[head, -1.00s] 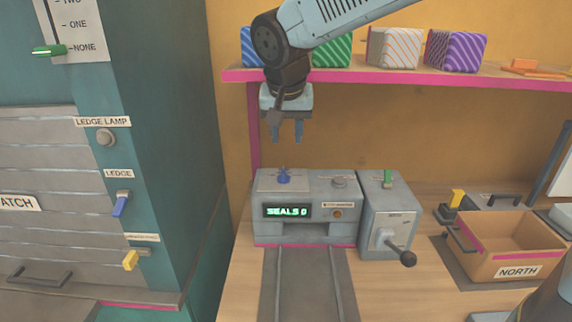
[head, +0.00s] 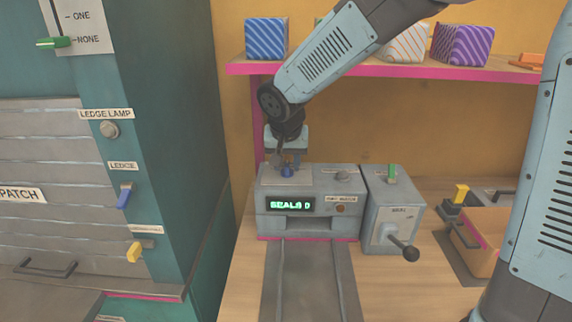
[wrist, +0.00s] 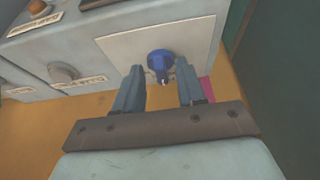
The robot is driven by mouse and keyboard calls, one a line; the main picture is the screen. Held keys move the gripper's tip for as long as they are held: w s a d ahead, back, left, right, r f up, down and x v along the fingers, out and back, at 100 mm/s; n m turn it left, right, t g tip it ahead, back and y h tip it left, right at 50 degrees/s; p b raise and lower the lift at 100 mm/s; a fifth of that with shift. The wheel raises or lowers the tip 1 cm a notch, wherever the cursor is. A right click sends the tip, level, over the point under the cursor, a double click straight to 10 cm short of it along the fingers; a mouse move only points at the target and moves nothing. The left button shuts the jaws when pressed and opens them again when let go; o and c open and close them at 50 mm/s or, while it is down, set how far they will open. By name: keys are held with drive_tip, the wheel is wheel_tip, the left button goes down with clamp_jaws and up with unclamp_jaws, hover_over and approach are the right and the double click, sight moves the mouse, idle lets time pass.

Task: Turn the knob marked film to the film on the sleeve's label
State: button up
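The grey press (head: 335,222) stands on the bench, its green display reading SEALS 0. A blue knob (head: 287,172) sits on a pale plate on its top left, and also shows in the wrist view (wrist: 160,63). My gripper (head: 287,163) is just above it, pointing down. In the wrist view my gripper (wrist: 157,80) is open, with the blue knob between and just beyond its fingertips. A grey knob (head: 342,175) with a small label sits to the right on the press top, and shows in the wrist view (wrist: 63,73). I cannot read any film mark. No sleeve is identifiable.
A box with a black-knobbed lever (head: 405,215) and green switch adjoins the press on the right. A teal cabinet (head: 165,130) stands close on the left. A shelf (head: 380,72) with striped boxes runs behind, near my arm.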

drive_tip(key=shift+w+f, duration=0.25)
drive_tip(key=shift+f, duration=0.25)
drive_tip(key=shift+c, duration=0.3)
clamp_jaws()
